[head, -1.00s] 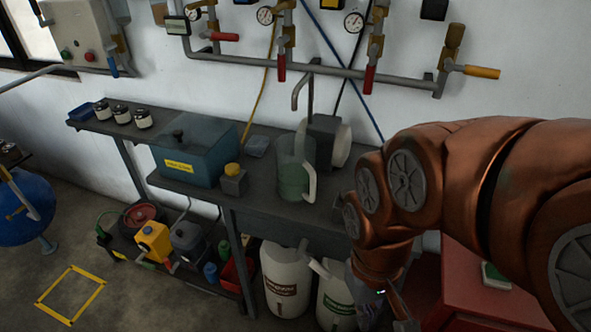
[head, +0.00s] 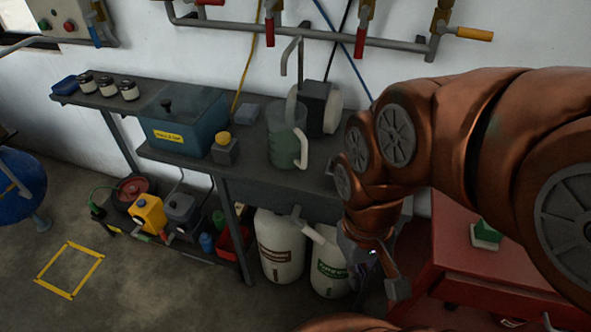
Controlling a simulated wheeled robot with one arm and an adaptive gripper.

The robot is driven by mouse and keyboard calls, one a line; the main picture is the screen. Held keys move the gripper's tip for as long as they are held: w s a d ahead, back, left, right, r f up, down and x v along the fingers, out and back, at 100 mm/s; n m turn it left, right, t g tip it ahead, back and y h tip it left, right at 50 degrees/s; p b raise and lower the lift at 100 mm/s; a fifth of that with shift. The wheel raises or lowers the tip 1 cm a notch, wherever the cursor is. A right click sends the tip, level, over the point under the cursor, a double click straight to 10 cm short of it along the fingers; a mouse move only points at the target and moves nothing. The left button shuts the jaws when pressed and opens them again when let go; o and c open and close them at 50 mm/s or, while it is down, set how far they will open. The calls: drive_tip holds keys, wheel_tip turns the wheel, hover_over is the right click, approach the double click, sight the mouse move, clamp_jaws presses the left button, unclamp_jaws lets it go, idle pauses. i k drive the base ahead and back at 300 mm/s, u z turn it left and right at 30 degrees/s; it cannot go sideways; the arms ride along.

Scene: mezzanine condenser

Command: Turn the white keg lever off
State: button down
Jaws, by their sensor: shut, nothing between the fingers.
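Two white kegs stand on the floor under the bench. The left keg (head: 278,236) has a brown label, and the right keg (head: 325,249) has a green label. A pale lever-like piece (head: 308,229) slants down from between their tops towards the right keg; I cannot tell which keg it belongs to or its exact setting. My gripper (head: 384,280) points down just right of the right keg, in front of the red cabinet. It is shut and empty, apart from the pale piece. My forearm hides part of the area behind it.
The grey bench (head: 235,190) above carries a teal box (head: 187,138), a green jug (head: 283,150) and jars. A red cabinet (head: 450,255) stands at the right. A yellow pump (head: 147,215) sits on the low shelf.

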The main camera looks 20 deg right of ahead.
sight(308, 230)
drive_tip(key=z, duration=1.85)
drive_tip(key=k, duration=1.3)
drive_tip(key=u, duration=1.95)
drive_tip(key=i, duration=0.5)
